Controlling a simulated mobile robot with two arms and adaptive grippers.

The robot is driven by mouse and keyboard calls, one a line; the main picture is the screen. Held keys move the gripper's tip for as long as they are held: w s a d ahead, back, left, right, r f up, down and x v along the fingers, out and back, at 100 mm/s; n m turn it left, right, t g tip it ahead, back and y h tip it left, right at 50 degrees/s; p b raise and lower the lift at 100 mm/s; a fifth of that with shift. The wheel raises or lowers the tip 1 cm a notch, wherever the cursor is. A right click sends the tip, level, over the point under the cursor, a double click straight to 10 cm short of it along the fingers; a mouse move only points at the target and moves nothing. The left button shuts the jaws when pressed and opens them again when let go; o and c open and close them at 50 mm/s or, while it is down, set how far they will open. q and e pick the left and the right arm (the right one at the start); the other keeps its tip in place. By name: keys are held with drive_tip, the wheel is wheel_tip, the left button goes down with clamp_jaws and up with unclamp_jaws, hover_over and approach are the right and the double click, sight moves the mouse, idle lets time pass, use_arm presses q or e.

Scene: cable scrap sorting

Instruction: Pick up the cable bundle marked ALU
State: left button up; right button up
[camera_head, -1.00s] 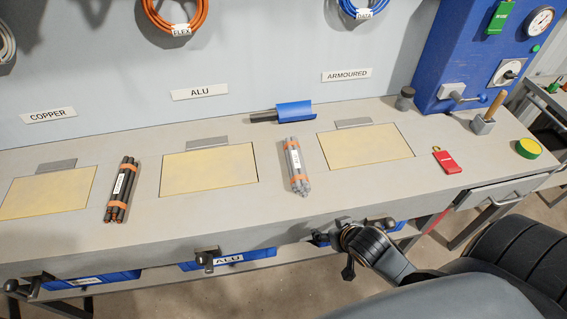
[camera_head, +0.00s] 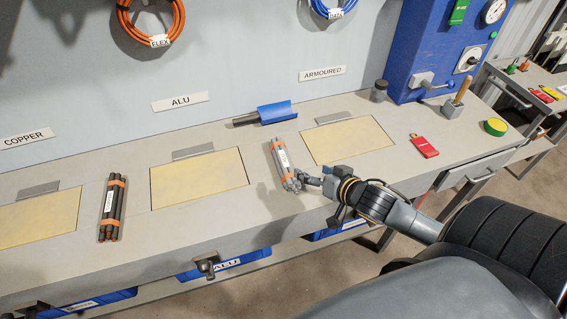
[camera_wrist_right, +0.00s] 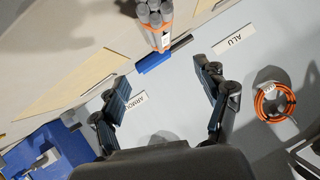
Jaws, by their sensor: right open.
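A bundle of grey rods (camera_head: 284,165) with orange bands and a white label lies on the bench between two yellow panels. Another bundle, dark with reddish-brown ends (camera_head: 112,208), lies further left. Both labels are too small to read. My right gripper (camera_head: 318,182) is just right of the grey bundle's near end; whether they touch is unclear in the head view. In the right wrist view the gripper (camera_wrist_right: 160,78) is open and empty, with the grey bundle's rod ends (camera_wrist_right: 155,14) at the top, beyond the fingertips. My left gripper is not in view.
Wall signs read COPPER (camera_head: 28,138), ALU (camera_head: 180,102) and ARMOURED (camera_head: 323,74). A blue holder (camera_head: 275,112) lies behind the grey bundle. A red tag (camera_head: 424,146), a wooden-handled tool (camera_head: 460,97) and a blue machine (camera_head: 425,50) are at right. Blue bins (camera_head: 245,260) sit below the bench.

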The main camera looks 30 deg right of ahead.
sight(289, 162)
drive_tip(key=x, duration=0.8)
drive_tip(key=shift+w+r, duration=0.15)
drive_tip(key=shift+w, duration=0.1)
drive_tip(key=shift+s+a+f+p+x, duration=0.1)
drive_tip(key=shift+f+p+x, duration=0.1)
drive_tip(key=shift+x, duration=0.75)
drive_tip(key=shift+s+a+f+p+x, duration=0.1)
drive_tip(key=shift+f+p+x, duration=0.05)
drive_tip(key=shift+x, duration=0.8)
drive_tip(key=shift+s+a+f+p+x, duration=0.1)
drive_tip(key=shift+f+p+x, duration=0.1)
drive_tip(key=shift+x, duration=0.75)
clamp_jaws()
drive_tip(key=shift+r, duration=0.15)
